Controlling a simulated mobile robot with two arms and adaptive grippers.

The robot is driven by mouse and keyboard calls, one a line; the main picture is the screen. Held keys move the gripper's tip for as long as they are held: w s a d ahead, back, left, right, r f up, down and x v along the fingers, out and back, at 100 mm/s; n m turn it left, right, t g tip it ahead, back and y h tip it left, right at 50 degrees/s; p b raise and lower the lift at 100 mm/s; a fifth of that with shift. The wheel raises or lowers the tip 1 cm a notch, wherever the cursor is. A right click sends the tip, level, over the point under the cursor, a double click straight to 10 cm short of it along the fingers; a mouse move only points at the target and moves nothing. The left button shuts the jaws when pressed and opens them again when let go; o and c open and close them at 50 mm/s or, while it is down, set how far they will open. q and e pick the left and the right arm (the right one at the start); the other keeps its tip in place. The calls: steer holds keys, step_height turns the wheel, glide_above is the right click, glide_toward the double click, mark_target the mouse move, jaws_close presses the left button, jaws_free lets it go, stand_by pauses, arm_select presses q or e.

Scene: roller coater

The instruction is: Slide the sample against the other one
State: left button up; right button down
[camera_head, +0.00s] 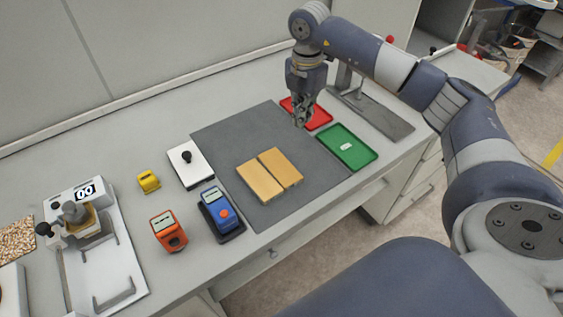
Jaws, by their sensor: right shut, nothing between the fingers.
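Two tan rectangular samples lie flat on the dark grey mat (222,139). The left sample (259,182) and the right sample (281,167) are side by side, with a thin dark line between their long edges. The right one sits slightly farther back. I cannot tell whether they touch along the whole edge. My right gripper (299,122) is shut and empty, pointing down above the back right part of the mat, clear of both samples. My left gripper is not in view.
A red tray (320,117) lies behind my right gripper, and a green tray (349,149) with a small pale object is at the mat's right. Blue (217,209) and orange (167,231) devices, a yellow block (148,181) and a white plate with a black knob (197,165) stand left.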

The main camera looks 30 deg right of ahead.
mark_target(293, 156)
steer(key=shift+m, duration=0.3)
steer(key=f, duration=0.2)
steer(key=d+f+p, duration=0.1)
steer(key=f, duration=0.1)
steer(key=f+p, duration=0.1)
steer(key=f, duration=0.2)
steer(key=shift+s+d, duration=0.15)
steer(key=f+p, duration=0.1)
steer(key=f, duration=0.2)
steer(key=shift+a+f, duration=0.2)
steer(key=shift+s+a+r+p, duration=0.15)
steer(key=shift+a+p, duration=0.25)
steer(key=shift+a, duration=0.2)
steer(key=shift+s+a+p, duration=0.1)
steer(key=shift+a+p, duration=0.3)
steer(key=shift+a, duration=0.2)
steer(key=shift+s+a, duration=0.15)
steer(key=shift+a, duration=0.55)
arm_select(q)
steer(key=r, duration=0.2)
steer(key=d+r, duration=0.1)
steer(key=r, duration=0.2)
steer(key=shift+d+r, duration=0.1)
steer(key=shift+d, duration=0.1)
